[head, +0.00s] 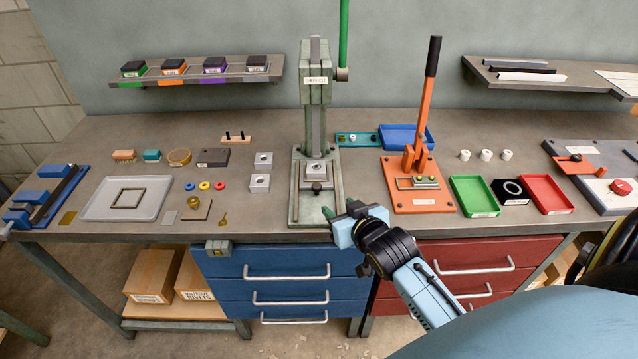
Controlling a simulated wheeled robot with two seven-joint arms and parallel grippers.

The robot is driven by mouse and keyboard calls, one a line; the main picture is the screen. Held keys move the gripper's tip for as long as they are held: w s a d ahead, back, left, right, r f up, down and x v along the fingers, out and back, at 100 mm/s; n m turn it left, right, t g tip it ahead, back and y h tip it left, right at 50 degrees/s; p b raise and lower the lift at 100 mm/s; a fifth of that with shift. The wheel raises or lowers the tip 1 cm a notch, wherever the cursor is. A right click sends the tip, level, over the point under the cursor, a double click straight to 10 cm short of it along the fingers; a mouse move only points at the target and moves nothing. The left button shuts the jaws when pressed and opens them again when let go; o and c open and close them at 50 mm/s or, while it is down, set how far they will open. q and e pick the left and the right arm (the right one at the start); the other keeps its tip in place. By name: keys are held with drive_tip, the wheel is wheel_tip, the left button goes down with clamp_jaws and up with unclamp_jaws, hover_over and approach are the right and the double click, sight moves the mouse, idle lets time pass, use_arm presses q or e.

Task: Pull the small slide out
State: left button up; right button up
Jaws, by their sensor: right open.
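The grey-green press (315,85) stands upright at the middle of the bench, with a green lever (343,35) at its upper right. On its base is what looks like the small slide (316,170), a light plate with a hole, with a dark knob (316,187) at its front. The slide sits within the base, under the ram. My right gripper (338,209) is open and empty at the bench's front edge, just right of and nearer than the knob, apart from it. The dark green fingertips point toward the press. My left gripper is not in view.
An orange lever press (420,185) stands to the right, beside a green tray (474,196) and a red tray (545,194). Left of the press lie square blocks (260,183), small rings and a grey tray (127,198). Blue drawers (270,265) sit below the bench edge.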

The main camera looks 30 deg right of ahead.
sight(317, 186)
drive_tip(key=x, duration=0.8)
drive_tip(key=b+x, duration=0.1)
drive_tip(key=x, duration=0.4)
drive_tip(key=shift+w+d+r, duration=0.1)
drive_tip(key=shift+w+r, duration=0.1)
drive_tip(key=shift+r, duration=0.1)
clamp_jaws()
